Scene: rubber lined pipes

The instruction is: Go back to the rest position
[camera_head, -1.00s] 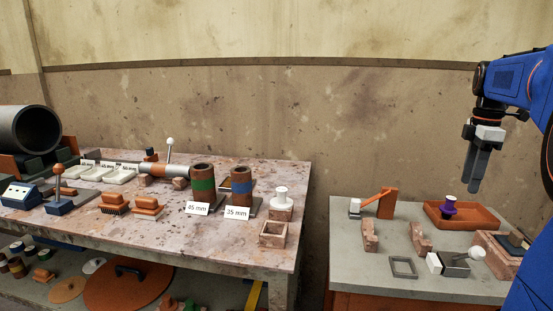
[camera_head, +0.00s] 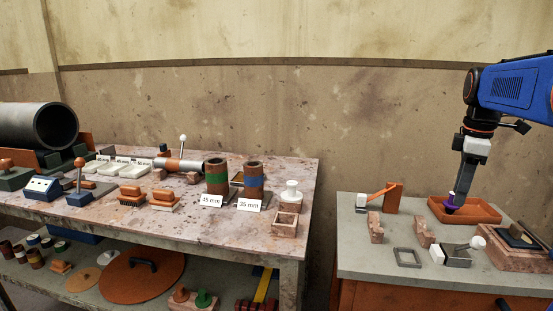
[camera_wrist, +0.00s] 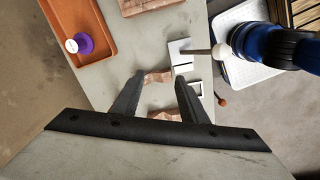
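My gripper (camera_head: 465,188) points down over the right-hand table, in front of the orange tray's area in the head view. In the wrist view my gripper (camera_wrist: 161,78) has its two dark fingers apart with nothing between them. Below the fingers are the table and brick-like blocks (camera_wrist: 158,76). The purple piece with a white top (camera_wrist: 83,44) sits in the orange tray (camera_wrist: 99,18), to the left of the fingers. In the head view the purple piece (camera_head: 450,205) is close to the fingertips in the picture; the wrist view shows it apart from them.
The right-hand table (camera_head: 365,262) carries an orange clamp-like stand (camera_head: 393,197), a grey square frame (camera_head: 407,257) and a lever fixture (camera_head: 457,254). The long table (camera_head: 150,215) at left holds labelled pipes (camera_head: 216,177) and tools. A gap separates the tables. Air above both is free.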

